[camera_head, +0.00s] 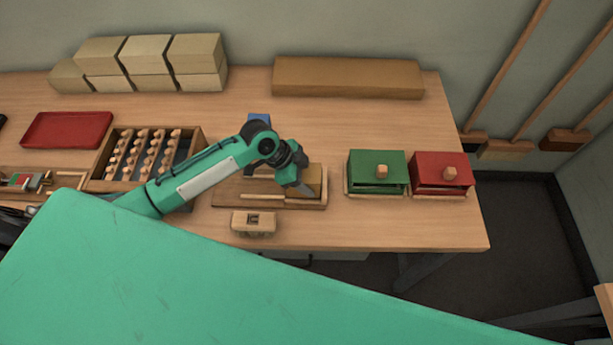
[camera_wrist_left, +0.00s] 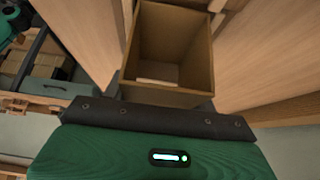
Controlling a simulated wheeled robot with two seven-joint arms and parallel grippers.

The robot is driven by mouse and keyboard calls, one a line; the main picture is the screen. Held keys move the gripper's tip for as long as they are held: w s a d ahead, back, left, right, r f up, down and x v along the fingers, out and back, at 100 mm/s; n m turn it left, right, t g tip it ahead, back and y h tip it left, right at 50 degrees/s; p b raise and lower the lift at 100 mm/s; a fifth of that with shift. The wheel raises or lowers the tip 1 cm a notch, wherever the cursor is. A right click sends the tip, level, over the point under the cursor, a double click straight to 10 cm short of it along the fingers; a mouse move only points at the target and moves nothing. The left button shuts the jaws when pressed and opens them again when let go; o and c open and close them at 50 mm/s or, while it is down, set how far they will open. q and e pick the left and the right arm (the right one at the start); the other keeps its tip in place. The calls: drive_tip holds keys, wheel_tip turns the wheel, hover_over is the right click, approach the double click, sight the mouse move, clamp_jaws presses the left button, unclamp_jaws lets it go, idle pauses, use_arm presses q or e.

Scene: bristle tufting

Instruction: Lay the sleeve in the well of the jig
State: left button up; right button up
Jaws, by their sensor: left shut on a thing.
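The sleeve (camera_head: 314,180) looks like a tan, open-ended wooden box. It stands at the right end of a low brown wooden jig (camera_head: 228,194) near the table's front edge. My left gripper (camera_head: 303,189) is shut on the sleeve, and its finger covers part of it. In the left wrist view the hollow sleeve (camera_wrist_left: 175,38) opens towards the camera, with a pale strip across its inside. I cannot tell whether the sleeve touches the jig's floor. My left forearm hides part of the jig. My right gripper is not in view.
A small wooden block (camera_head: 254,223) stands in front of the jig. Green (camera_head: 376,165) and red (camera_head: 440,172) lidded boxes stand to the right. A peg rack (camera_head: 104,160) and red tray (camera_head: 66,129) lie left. A long brown block (camera_head: 348,78) lies behind, with clear table before it.

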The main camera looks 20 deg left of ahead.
use_arm(q)
drive_tip(key=shift+f, duration=0.25)
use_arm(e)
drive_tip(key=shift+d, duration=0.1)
use_arm(q)
drive_tip(key=shift+f, duration=0.1)
drive_tip(key=o, duration=0.9)
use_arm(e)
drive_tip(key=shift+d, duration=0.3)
use_arm(q)
drive_tip(key=shift+o, duration=0.2)
drive_tip(key=b+v, duration=0.1)
drive_tip(key=v, duration=1.1)
drive_tip(key=shift+b, duration=0.35)
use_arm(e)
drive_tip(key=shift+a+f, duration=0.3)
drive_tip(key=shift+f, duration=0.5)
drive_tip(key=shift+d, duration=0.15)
